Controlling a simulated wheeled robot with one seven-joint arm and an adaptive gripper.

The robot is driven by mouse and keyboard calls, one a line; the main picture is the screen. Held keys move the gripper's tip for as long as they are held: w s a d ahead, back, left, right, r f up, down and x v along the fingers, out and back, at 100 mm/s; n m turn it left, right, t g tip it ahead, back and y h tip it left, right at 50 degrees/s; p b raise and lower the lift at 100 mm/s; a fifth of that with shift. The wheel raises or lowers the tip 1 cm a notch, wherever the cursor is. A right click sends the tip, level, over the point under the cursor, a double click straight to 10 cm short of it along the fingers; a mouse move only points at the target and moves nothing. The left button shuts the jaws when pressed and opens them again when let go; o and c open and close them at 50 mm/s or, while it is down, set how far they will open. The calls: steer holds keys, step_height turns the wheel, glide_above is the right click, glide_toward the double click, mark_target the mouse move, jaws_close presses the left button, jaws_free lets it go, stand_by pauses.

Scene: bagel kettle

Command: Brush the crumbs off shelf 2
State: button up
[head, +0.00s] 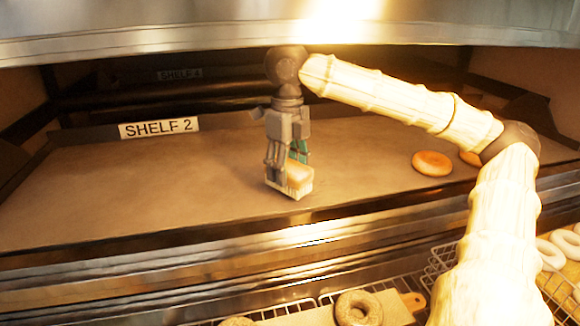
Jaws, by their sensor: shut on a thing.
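Shelf 2 (110,195) is a wide brown oven shelf marked by a white "SHELF 2" label (159,128) at its back left. My gripper (287,160) points down over the middle of the shelf, near its front edge. It is shut on a small brush (299,177) with a tan block and a pale lower part. The brush is at or very close to the shelf surface; I cannot tell if it touches. I cannot make out crumbs on the shelf at this size.
A bagel (432,163) lies on the shelf at right, with another partly hidden behind my arm. A "SHELF 4" label (180,74) shows in the dark behind. The shelf's left side looks clear.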

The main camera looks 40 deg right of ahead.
steer(key=shift+f+b, duration=0.85)
steer(key=shift+f, duration=0.45)
stand_by(0.4)
steer(key=shift+s+d+f+b, duration=0.1)
steer(key=shift+s+d+b, duration=0.1)
steer(key=shift+s+d, duration=0.85)
steer(key=shift+s+d+f+b, duration=0.15)
steer(key=shift+s+d, duration=0.3)
steer(key=shift+d, duration=1.05)
steer(key=shift+s+d+r+b, duration=0.1)
steer(key=shift+s+d+b, duration=0.15)
steer(key=shift+s+d, duration=0.8)
steer(key=shift+s+d+p, duration=0.1)
steer(key=shift+d+p, duration=0.5)
steer(key=shift+d, duration=0.4)
steer(key=shift+s+d+f, duration=0.1)
steer(key=shift+d+f, duration=0.05)
steer(key=shift+d, duration=0.1)
steer(key=shift+c, duration=0.5)
steer(key=shift+d+p, duration=0.1)
steer(key=shift+p, duration=0.2)
steer(key=c, duration=0.4)
steer(key=shift+a, duration=0.25)
